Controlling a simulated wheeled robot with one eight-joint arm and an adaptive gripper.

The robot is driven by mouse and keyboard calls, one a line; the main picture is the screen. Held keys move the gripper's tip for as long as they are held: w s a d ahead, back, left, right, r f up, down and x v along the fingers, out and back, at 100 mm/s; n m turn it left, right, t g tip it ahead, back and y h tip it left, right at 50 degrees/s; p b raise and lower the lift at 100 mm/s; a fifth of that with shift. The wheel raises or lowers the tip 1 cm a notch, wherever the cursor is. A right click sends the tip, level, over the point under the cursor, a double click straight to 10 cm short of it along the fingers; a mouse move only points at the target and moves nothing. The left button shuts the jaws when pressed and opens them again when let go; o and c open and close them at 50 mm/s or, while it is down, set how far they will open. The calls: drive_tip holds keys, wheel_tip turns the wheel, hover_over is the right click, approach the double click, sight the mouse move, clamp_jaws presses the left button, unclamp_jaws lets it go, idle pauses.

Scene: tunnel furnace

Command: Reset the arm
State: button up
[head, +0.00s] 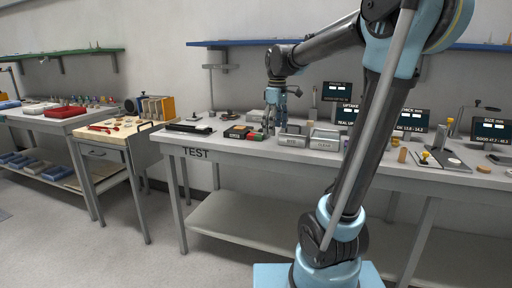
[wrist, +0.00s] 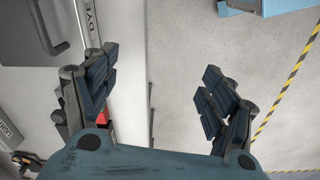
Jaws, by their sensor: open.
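My gripper (head: 272,122) hangs at the end of my bent arm, over the front part of the test table (head: 228,147) in the head view. Its fingers point down. In the wrist view my gripper (wrist: 158,88) is open, its two dark padded fingers spread apart, with nothing between them. Behind the gap I see the pale table edge and the floor.
Another metal container (head: 324,141) stands right of the DYE one. Small red and green boxes (head: 237,132) sit left of the gripper. Dark displays (head: 411,121) and instruments fill the table's right part. A wooden-topped bench (head: 113,136) stands left. The floor (head: 120,255) in front is clear.

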drive_tip(key=s+d+f+m+t, duration=0.1)
drive_tip(key=s+d+f+m, duration=0.4)
drive_tip(key=s+f, duration=0.5)
drive_tip(key=s+d+f+m, duration=0.6)
drive_tip(key=s+f, duration=0.5)
drive_tip(key=s, duration=0.3)
drive_tip(key=shift+d+f+m+t, duration=0.15)
drive_tip(key=shift+f+m+t, duration=0.15)
drive_tip(key=shift+t, duration=0.1)
drive_tip(key=shift+w+f, duration=0.2)
drive_tip(key=shift+w, duration=0.2)
